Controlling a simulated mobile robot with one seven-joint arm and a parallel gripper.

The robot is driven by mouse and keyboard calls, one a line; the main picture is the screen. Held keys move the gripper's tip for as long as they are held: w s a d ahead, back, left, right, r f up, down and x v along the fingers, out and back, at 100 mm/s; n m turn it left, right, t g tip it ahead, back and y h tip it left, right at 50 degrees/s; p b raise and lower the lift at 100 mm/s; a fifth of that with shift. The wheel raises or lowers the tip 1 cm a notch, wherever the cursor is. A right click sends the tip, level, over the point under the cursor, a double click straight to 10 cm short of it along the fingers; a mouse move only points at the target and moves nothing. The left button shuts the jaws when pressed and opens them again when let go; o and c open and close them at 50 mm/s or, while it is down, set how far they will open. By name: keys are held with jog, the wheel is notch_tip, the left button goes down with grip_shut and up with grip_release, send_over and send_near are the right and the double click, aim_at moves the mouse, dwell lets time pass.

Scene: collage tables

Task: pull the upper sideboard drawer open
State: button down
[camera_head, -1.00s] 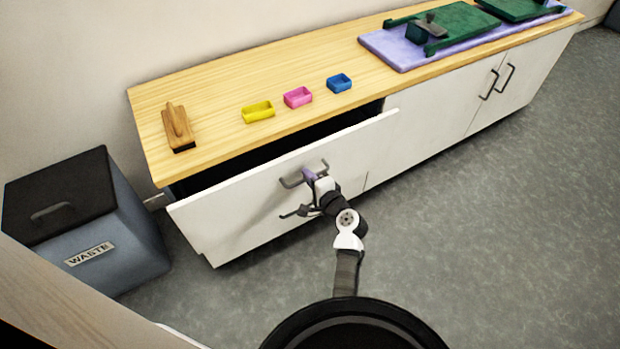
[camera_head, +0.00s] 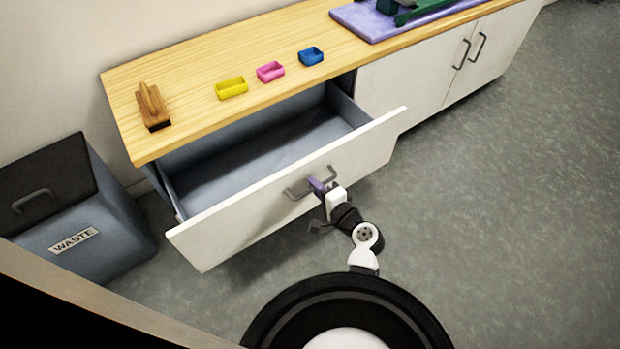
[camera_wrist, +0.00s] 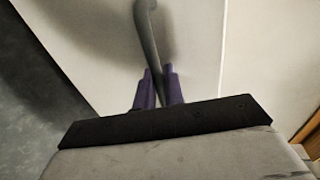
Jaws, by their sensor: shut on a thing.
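The upper sideboard drawer (camera_head: 245,215) is pulled well out in the head view, and its grey inside (camera_head: 260,150) shows and looks empty. Its front carries a dark bar handle (camera_head: 296,195). My gripper (camera_head: 318,186), with purple fingers, is shut on that handle near the middle of the front. In the wrist view the two fingers of my gripper (camera_wrist: 158,88) stand on either side of the handle (camera_wrist: 147,35), in front of the white drawer front (camera_wrist: 195,40).
The wooden sideboard top (camera_head: 200,75) holds a wooden brush (camera_head: 152,105) and yellow (camera_head: 231,88), pink (camera_head: 270,72) and blue (camera_head: 311,57) small trays. A purple mat (camera_head: 375,25) lies farther right. A waste bin (camera_head: 70,215) stands left. Floor (camera_head: 510,190) at right is clear.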

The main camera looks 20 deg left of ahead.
jog(key=shift+s+d, duration=0.25)
jog(key=shift+s, duration=0.05)
jog(key=c, duration=1.6)
grip_release()
jog(key=shift+c, duration=0.2)
jog(key=shift+d, duration=0.1)
